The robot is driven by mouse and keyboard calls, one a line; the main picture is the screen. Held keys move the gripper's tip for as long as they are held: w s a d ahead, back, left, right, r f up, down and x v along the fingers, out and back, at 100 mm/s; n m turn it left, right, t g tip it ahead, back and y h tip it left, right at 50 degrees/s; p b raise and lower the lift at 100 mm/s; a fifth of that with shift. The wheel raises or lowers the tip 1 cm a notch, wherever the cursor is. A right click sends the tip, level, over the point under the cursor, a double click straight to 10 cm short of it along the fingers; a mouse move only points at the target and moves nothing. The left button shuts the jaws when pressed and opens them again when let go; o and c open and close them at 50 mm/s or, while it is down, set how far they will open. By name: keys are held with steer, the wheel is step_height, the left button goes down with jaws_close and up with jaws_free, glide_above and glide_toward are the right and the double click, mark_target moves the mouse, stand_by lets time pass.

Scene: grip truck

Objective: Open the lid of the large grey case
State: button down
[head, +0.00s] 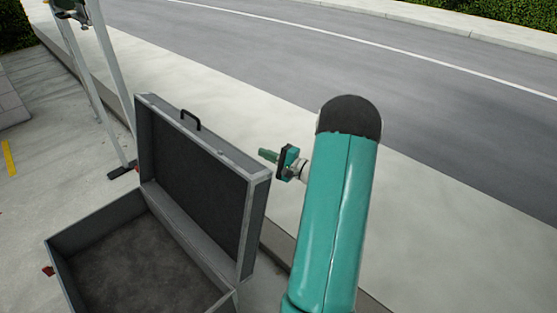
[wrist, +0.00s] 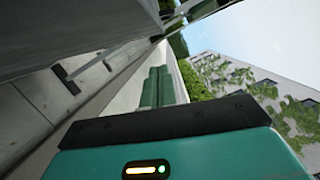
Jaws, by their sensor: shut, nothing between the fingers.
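The large grey case (head: 126,204) stands on the pavement at the lower left of the head view. Its lid (head: 205,160) is raised, standing nearly upright with a black handle (head: 191,121) on its top edge. The case is empty inside, with a dark lining. My gripper (head: 265,155) is just right of the lid, near its upper right corner, apart from the handle. The gripper is shut with nothing in it. In the wrist view its green fingers (wrist: 158,87) lie together, and a grey surface, probably the lid, fills the upper left.
Metal stand legs (head: 108,80) rise behind the case at the upper left. A kerb and pale pavement strip (head: 240,110) run beside a grey road (head: 400,75). In the wrist view an ivy-covered building (wrist: 265,85) shows at right.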

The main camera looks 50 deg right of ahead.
steer(key=a, duration=0.2)
steer(key=a+r, duration=0.1)
steer(key=a, duration=0.1)
steer(key=shift+w, duration=0.35)
steer(key=shift+a+r, duration=0.1)
